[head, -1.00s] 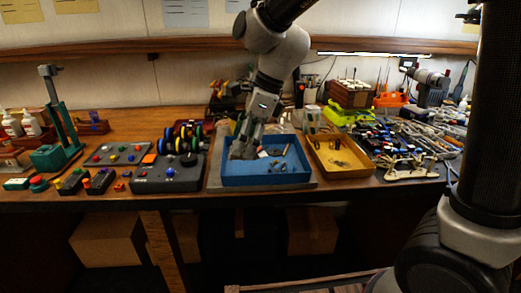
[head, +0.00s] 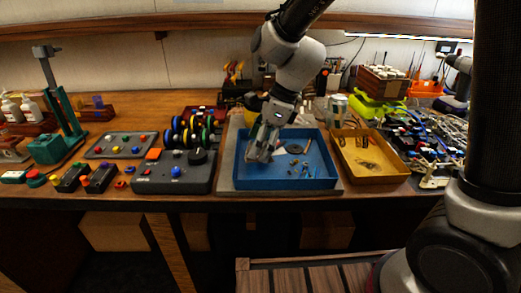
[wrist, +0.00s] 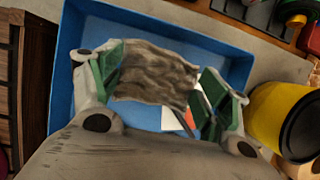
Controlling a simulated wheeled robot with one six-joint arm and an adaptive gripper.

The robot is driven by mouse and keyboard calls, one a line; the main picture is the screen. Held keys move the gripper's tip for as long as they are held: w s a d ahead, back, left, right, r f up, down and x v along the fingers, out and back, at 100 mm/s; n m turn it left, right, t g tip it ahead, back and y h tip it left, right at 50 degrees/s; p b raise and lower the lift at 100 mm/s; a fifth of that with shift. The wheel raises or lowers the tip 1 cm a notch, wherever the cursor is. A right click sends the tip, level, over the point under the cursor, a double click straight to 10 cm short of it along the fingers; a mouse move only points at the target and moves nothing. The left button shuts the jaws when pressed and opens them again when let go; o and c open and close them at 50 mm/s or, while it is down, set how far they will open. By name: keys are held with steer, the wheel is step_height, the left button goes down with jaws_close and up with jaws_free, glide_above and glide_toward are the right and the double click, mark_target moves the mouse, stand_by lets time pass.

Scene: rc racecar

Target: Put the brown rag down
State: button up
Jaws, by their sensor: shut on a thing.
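The brown rag (wrist: 155,72) is a crumpled grey-brown cloth between the green-padded fingers of my gripper (wrist: 163,84) in the wrist view. My gripper is shut on it. In the head view my gripper (head: 262,150) points down at the left part of the blue tray (head: 285,184). The blue tray's wall (wrist: 57,75) also shows behind the rag in the wrist view. I cannot make out the rag in the head view, and I cannot tell whether it touches the tray floor.
Small parts and a round dark piece (head: 294,149) lie in the blue tray. A yellow tray (head: 375,178) stands to its right. A dark control box (head: 172,178) stands to its left. A yellow container with a dark top (wrist: 283,112) is close to my gripper in the wrist view.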

steer(key=shift+f, duration=1.15)
steer(key=o, duration=0.9)
steer(key=shift+f, duration=0.1)
steer(key=shift+c, duration=0.2)
steer(key=v, duration=1.2)
steer(key=s+d+r+n+t+h, duration=0.1)
steer(key=s+d+n, duration=0.4)
steer(key=d, duration=0.4)
steer(key=s+d+r+n+t+h, duration=0.1)
steer(key=s+d+r+n+h, duration=0.1)
steer(key=s+d+n, duration=0.4)
steer(key=s+d+r+n+t+h, duration=0.1)
steer(key=s+d+n, duration=0.4)
steer(key=d, duration=0.9)
steer(key=shift+s+r+n+t+h, duration=0.25)
steer(key=shift+r+n+t, duration=0.35)
steer(key=shift+n, duration=0.6)
